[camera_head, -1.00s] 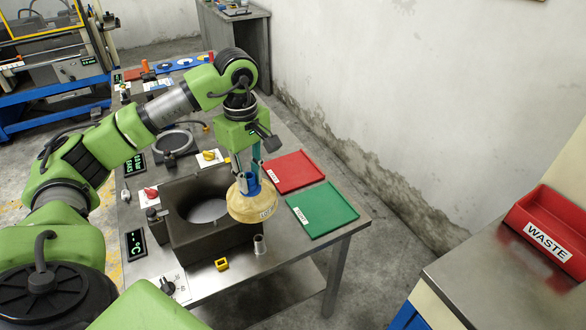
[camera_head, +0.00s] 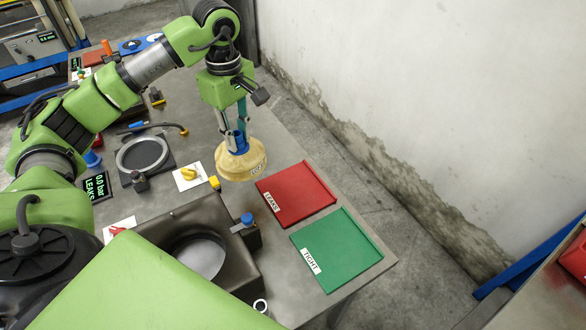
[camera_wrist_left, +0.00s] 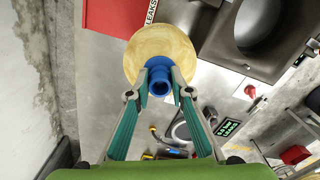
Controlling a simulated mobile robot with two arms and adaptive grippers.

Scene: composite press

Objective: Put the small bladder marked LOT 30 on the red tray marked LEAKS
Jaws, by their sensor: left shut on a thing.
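The small bladder (camera_head: 240,164) is a tan, rounded dome with a blue neck and a label on its side, too small to read surely. My left gripper (camera_head: 238,142) is shut on its blue neck and holds it upright, just left of the red tray. The left wrist view shows the bladder (camera_wrist_left: 160,47) from above, with the gripper (camera_wrist_left: 159,85) around the blue neck. The red LEAKS tray (camera_head: 308,196) is empty; a corner of it (camera_wrist_left: 112,14) shows in the wrist view. My right gripper is not in view.
A green TIGHT tray (camera_head: 345,258) lies in front of the red one. A dark tank (camera_head: 150,236) with a round opening is at lower left. The wall is at right.

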